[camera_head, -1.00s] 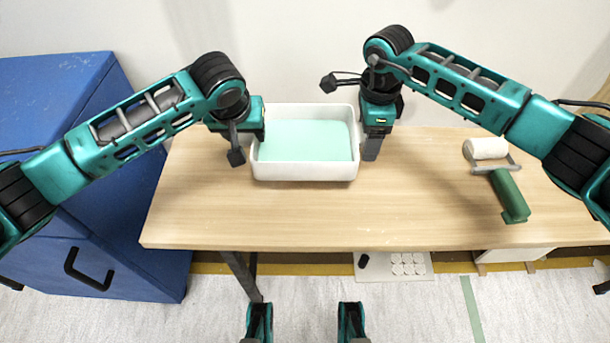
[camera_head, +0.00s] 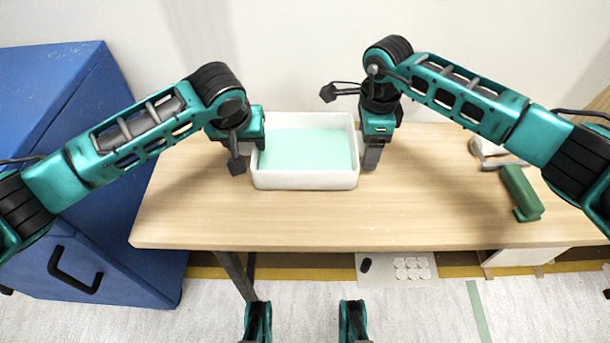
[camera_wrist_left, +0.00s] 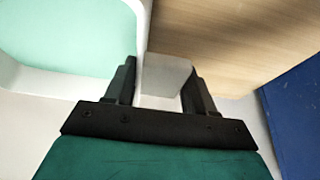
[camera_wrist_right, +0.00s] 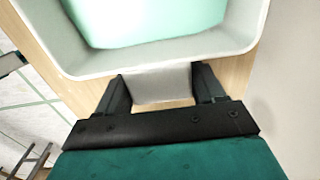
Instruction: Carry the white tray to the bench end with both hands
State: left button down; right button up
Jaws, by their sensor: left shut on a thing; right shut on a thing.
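The white tray (camera_head: 305,181) with a pale green inside sits over the back middle of the wooden bench (camera_head: 300,222). My left gripper (camera_head: 237,162) is at the tray's left end and my right gripper (camera_head: 373,155) at its right end. In the left wrist view the fingers are shut on a white tab (camera_wrist_left: 165,78) at the tray's side. In the right wrist view the fingers are shut on a similar tab (camera_wrist_right: 160,84) below the rim. The tray looks about level. I cannot tell whether its underside touches the bench.
A blue cabinet (camera_head: 50,130) stands left of the bench. A wall is close behind. The bench top in front of the tray is clear.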

pick_arm(q)
jog(key=shift+f, duration=0.25)
pick_arm(e)
jog(key=shift+f, duration=0.25)
pick_arm(q)
jog(key=shift+c, duration=1.9)
grip_release()
pick_arm(e)
jog(key=o, duration=1.6)
pick_arm(q)
jog(key=shift+r, duration=0.1)
